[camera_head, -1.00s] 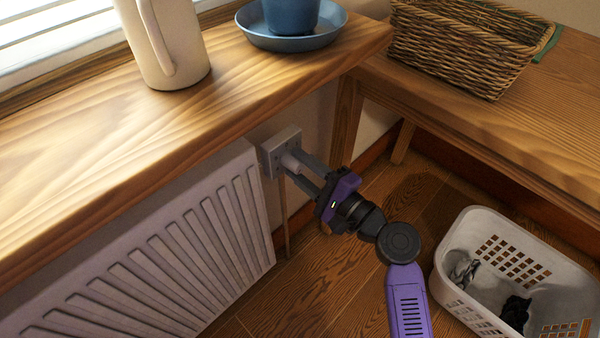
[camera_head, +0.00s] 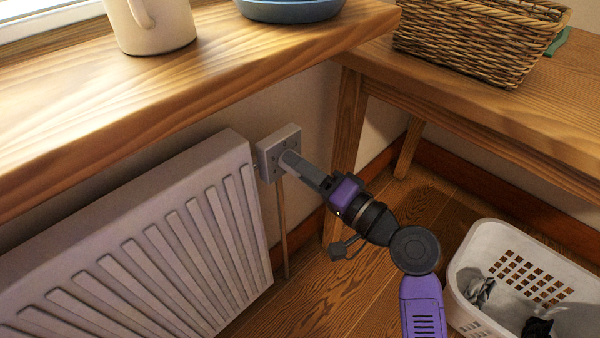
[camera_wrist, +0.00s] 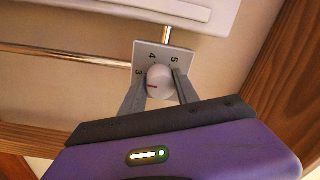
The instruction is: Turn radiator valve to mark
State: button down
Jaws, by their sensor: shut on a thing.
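The radiator valve is a pale round knob (camera_wrist: 160,78) on a square grey plate (camera_wrist: 150,51) with dark numbers; 3, 4 and 5 show. A red line on the knob points left in the wrist view, close to the 3 and slightly below it. In the head view the plate (camera_head: 268,160) is on the wall just right of the radiator. My gripper (camera_wrist: 160,86) is shut on the knob, one finger on each side. In the head view my gripper (camera_head: 301,166) covers most of the knob, and the fingers overlap.
The white radiator (camera_head: 150,255) stands left of the valve, under a wooden sill (camera_head: 180,105) with a cream jug (camera_head: 160,25). A wooden bench (camera_head: 500,110) with a wicker basket (camera_head: 470,45) is at right. A white laundry basket (camera_head: 490,235) stands on the floor.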

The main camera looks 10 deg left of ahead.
jog(key=shift+n, duration=0.3)
dwell(0.4)
jog(key=c, duration=0.9)
grip_release()
jog(key=p+v, duration=0.2)
jog(key=v, duration=0.5)
jog(key=shift+s+d, duration=0.25)
jog(key=shift+d, duration=0.05)
